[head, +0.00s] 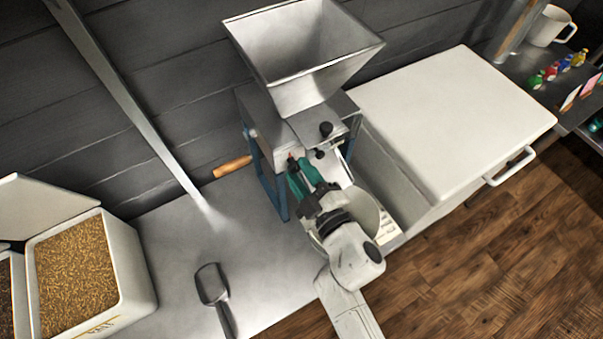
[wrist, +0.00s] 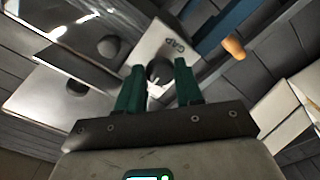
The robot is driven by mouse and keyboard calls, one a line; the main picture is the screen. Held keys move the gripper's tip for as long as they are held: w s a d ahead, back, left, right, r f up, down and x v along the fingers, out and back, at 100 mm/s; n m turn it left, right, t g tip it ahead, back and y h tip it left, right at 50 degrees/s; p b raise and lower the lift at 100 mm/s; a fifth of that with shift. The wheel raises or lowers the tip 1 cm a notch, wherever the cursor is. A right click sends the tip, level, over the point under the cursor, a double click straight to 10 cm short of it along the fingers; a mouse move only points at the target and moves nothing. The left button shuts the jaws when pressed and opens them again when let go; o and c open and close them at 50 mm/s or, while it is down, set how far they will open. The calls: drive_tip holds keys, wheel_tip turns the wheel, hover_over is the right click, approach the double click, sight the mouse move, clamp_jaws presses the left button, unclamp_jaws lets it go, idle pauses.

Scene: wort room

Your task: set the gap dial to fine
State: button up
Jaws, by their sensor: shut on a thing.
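The grain mill (head: 270,135) stands on the metal bench with a wide steel hopper (head: 305,50) on top. My gripper (head: 300,172) is at the mill's front, below the hopper. In the wrist view, my green fingers (wrist: 159,85) are shut on the dark round gap dial (wrist: 157,71). The dial sits on a pale plate (wrist: 178,42) lettered "GAP". The fingers cover the dial's sides, and I cannot read its setting. In the head view, my gripper hides the dial.
Dark knobs (head: 326,129) sit on the mill near my gripper. A wooden crank handle (head: 232,167) sticks out left. A scoop (head: 212,286) and an open grain bin (head: 135,270) are at left. A white-lidded chest (head: 450,120) stands close on the right.

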drive_tip(key=n, duration=0.4)
drive_tip(key=shift+n+b, duration=0.3)
drive_tip(key=shift+b, duration=0.05)
drive_tip(key=shift+n, duration=1.8)
drive_tip(key=shift+b, duration=0.3)
drive_tip(key=o, duration=1)
drive_tip(key=shift+s, duration=0.1)
drive_tip(key=v, duration=1)
drive_tip(key=shift+s+d+b, duration=0.25)
drive_tip(key=shift+d+b, duration=0.05)
drive_tip(key=shift+b, duration=0.05)
